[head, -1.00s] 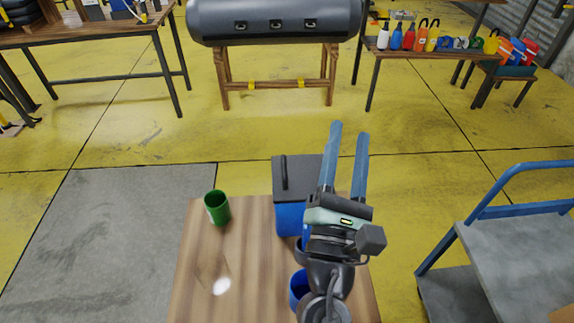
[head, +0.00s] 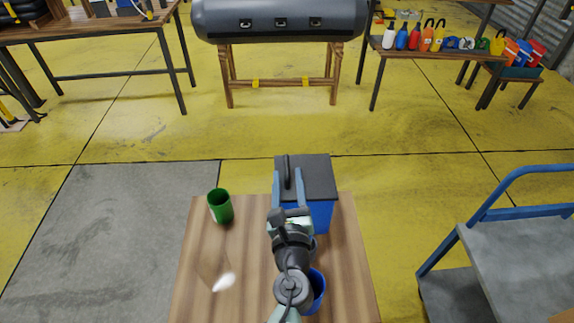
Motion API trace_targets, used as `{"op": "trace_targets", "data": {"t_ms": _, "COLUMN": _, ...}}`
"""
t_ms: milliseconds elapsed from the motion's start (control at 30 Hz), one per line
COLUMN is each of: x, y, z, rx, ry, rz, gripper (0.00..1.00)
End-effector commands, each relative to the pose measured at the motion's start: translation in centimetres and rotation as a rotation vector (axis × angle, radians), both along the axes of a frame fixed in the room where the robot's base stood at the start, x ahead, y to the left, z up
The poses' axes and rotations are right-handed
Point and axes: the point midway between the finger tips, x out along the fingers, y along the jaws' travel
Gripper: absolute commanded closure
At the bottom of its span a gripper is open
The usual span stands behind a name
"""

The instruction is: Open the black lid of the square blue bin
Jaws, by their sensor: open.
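The square blue bin (head: 322,216) stands at the far edge of the wooden table, under its flat black lid (head: 317,178). The lid is shut and has a raised dark handle bar (head: 287,172) along its left side. My gripper (head: 288,174) is open, its two blue-grey fingers pointing away from me. The fingertips are at the handle, seemingly one on each side of it. I cannot tell whether they touch it. My arm hides part of the bin's front.
A green cup (head: 220,207) stands left of the bin on the wooden table (head: 205,268). A round blue container (head: 317,291) is close to my arm on its right. A white spot or small object (head: 224,282) is at front left. A blue-railed cart (head: 520,250) stands at right.

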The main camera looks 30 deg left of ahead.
Motion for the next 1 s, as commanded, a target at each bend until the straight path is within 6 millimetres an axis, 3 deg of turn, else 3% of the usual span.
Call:
{"op": "trace_targets", "data": {"t_ms": 300, "x": 2.8, "y": 2.1, "z": 0.0, "rx": 0.001, "ry": 0.0, "rz": 0.0, "gripper": 0.55}}
{"op": "trace_targets", "data": {"t_ms": 667, "x": 3.0, "y": 2.3, "z": 0.0, "rx": 0.002, "ry": 0.001, "rz": 0.0, "gripper": 0.55}}
{"op": "trace_targets", "data": {"t_ms": 900, "x": 3.0, "y": 2.3, "z": 0.0, "rx": 0.002, "ry": 0.001, "rz": 0.0, "gripper": 0.98}}
{"op": "trace_targets", "data": {"t_ms": 1000, "x": 3.1, "y": 2.3, "z": 0.0, "rx": 0.002, "ry": 0.001, "rz": -0.001, "gripper": 1.0}}
